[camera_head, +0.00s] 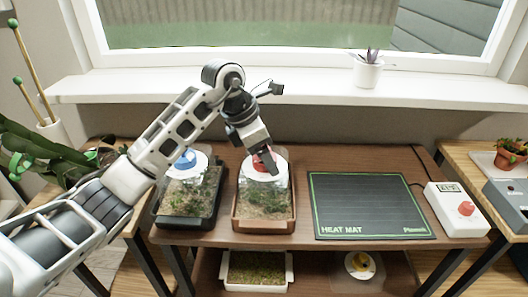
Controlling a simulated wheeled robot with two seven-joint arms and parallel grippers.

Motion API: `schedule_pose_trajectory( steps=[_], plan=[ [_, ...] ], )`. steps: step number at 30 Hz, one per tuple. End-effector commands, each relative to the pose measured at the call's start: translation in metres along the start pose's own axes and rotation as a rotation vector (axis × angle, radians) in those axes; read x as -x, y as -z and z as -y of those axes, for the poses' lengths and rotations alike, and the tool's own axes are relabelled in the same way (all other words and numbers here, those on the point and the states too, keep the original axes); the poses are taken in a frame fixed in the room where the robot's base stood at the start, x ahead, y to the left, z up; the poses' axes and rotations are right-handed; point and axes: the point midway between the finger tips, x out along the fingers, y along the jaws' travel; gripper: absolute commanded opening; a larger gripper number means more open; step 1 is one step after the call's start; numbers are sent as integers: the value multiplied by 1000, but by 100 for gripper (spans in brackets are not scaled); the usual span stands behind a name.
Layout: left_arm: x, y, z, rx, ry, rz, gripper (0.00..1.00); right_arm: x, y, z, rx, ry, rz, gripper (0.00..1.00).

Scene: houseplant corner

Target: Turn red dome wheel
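The red wheel (258,165) sits on a white disc (280,173) on top of a clear dome over a brown tray (264,226) of seedlings. My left arm comes in from the left, and my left gripper (266,162) points down at the red wheel, partly hiding it. Its fingers are at the wheel, but whether they grip it or only touch it cannot be told. My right gripper is not in view.
A similar dome with a blue wheel (186,160) on a dark tray stands to the left. A black heat mat (370,205) and a control box with a red knob (466,208) lie to the right. The white window sill (290,90) holds a small potted plant (368,72) behind.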

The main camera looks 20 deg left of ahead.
Motion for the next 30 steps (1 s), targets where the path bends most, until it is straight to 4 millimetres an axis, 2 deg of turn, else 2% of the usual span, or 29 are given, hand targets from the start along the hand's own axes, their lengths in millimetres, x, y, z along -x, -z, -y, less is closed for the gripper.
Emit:
schedule_pose_trajectory(
  steps=[6,8,11,12,22,30],
  plan=[
    [0,0,0,0,0,0,70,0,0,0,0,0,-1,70],
    [0,0,0,0,0,0,56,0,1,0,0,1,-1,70],
    [0,0,0,0,0,0,28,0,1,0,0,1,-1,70],
    [0,0,0,0,0,0,25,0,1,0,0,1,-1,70],
    [1,0,0,33,-16,-1,25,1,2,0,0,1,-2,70],
    [1,0,0,180,-77,-1,25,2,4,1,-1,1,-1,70]
  ],
)
